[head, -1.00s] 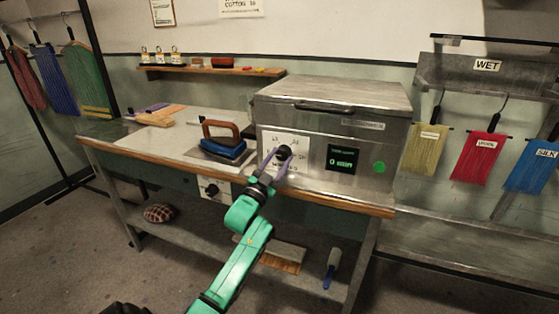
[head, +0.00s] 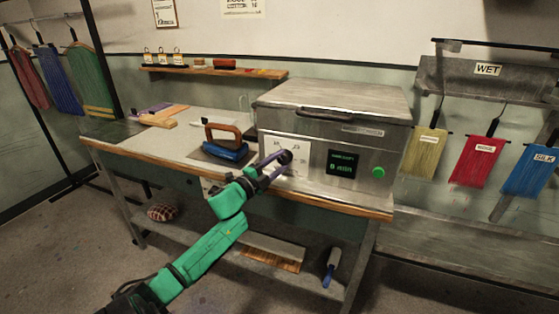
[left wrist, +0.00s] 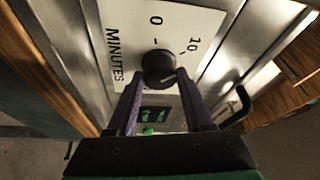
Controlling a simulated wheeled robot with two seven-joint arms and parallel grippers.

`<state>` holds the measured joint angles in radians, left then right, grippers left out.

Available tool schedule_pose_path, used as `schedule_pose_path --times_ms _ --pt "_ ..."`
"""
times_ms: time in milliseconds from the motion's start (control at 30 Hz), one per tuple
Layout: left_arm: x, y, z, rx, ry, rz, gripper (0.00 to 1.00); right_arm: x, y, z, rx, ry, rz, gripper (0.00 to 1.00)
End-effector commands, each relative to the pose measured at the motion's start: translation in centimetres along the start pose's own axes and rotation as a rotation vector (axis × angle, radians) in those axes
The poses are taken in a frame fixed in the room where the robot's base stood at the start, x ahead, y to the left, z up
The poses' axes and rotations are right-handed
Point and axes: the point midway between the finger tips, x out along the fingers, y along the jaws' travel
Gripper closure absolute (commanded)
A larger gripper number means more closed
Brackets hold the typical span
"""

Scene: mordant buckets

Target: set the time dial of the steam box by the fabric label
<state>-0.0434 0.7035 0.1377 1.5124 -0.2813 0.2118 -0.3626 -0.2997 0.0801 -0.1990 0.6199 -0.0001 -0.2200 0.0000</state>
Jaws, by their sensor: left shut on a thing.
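The steam box (head: 335,104) is a grey metal box at the right of the workbench. Its time dial is a dark round knob (left wrist: 158,68) on a white plate (left wrist: 190,22) marked "MINUTES", "0" and "10". My left gripper (head: 277,162) is shut on the knob, with a finger on either side in the left wrist view; its fingers partly hide the plate in the head view. The box's dark display (head: 341,164) shows small green text, too blurred to read. Labelled fabrics hang at right: yellow-green (head: 428,145), red (head: 478,163) and blue (head: 530,172), the blue tagged "SILK".
A green button (head: 378,172) is right of the display. A blue iron with a brown handle (head: 227,148) stands on the workbench left of the box. A wall shelf (head: 215,72) holds small items. A "WET" sign (head: 487,69) is above the hanging fabrics.

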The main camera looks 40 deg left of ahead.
Motion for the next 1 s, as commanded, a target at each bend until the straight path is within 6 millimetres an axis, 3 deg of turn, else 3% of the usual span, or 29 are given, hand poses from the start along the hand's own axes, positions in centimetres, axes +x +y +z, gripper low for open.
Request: schedule_pose_path --times_ms 733,767,800,833,1000 --pt "-0.02 0.05 0.02 0.095 0.002 0.04 1.0 -0.59 -0.07 -0.03 -0.001 0.0 -0.001 0.5" --pt "-0.02 0.05 0.02 0.095 0.002 0.04 0.41 -0.59 -0.07 -0.04 -0.001 0.0 -0.001 0.5" --pt "-0.02 0.04 0.02 0.094 0.002 0.04 0.26 -0.59 -0.07 -0.04 -0.001 0.0 -0.001 0.5" --pt "-0.02 0.04 0.02 0.094 0.002 0.04 0.19 -0.59 -0.08 -0.04 -0.001 0.0 -0.001 0.5" --pt "-0.01 0.0 0.01 0.094 0.002 0.039 0.19 -0.6 -0.09 -0.04 -0.001 0.0 -0.001 0.5"
